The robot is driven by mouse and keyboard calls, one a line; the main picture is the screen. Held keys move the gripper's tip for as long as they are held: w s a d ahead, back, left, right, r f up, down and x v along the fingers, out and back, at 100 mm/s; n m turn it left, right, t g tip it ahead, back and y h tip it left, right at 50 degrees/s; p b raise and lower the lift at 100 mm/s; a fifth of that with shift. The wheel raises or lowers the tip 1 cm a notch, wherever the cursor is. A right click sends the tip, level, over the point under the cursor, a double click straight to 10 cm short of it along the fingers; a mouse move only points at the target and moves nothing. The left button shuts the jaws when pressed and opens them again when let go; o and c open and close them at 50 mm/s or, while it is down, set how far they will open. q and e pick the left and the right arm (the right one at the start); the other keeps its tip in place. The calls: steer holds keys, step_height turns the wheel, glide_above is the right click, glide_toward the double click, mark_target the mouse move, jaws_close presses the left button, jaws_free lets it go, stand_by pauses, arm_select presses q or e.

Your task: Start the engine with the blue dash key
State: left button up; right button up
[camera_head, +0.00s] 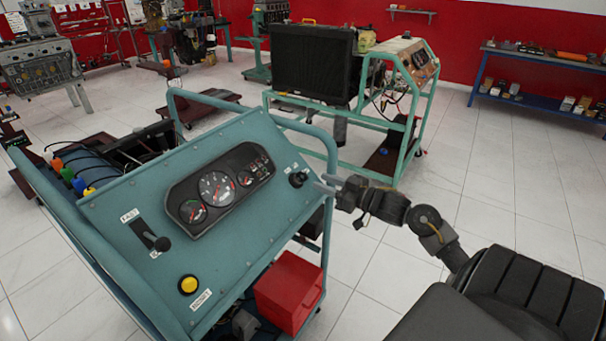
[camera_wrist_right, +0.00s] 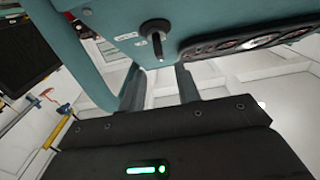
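The blue dash (camera_head: 150,195) is a tilted teal panel with gauges, at the left of the head view. Its dark ignition key (camera_head: 298,179) sits at the upper right corner of the panel. My right gripper (camera_head: 326,184) is just to the right of the key, apart from it as far as I can tell. In the right wrist view the key (camera_wrist_right: 156,32) points out of its round black switch, beyond and above the fingertips. The two fingers (camera_wrist_right: 161,82) are spread with nothing between them. My left gripper is not in view.
The dash also carries a gauge cluster (camera_head: 220,188), a black lever (camera_head: 150,235) and a yellow button (camera_head: 188,284). A teal tube rail (camera_head: 325,150) runs close beside the key and gripper. A red box (camera_head: 289,291) sits below. Another green-framed trainer (camera_head: 420,105) stands behind.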

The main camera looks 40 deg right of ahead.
mark_target(306, 175)
steer(key=x, duration=0.8)
steer(key=shift+p, duration=0.35)
jaws_close()
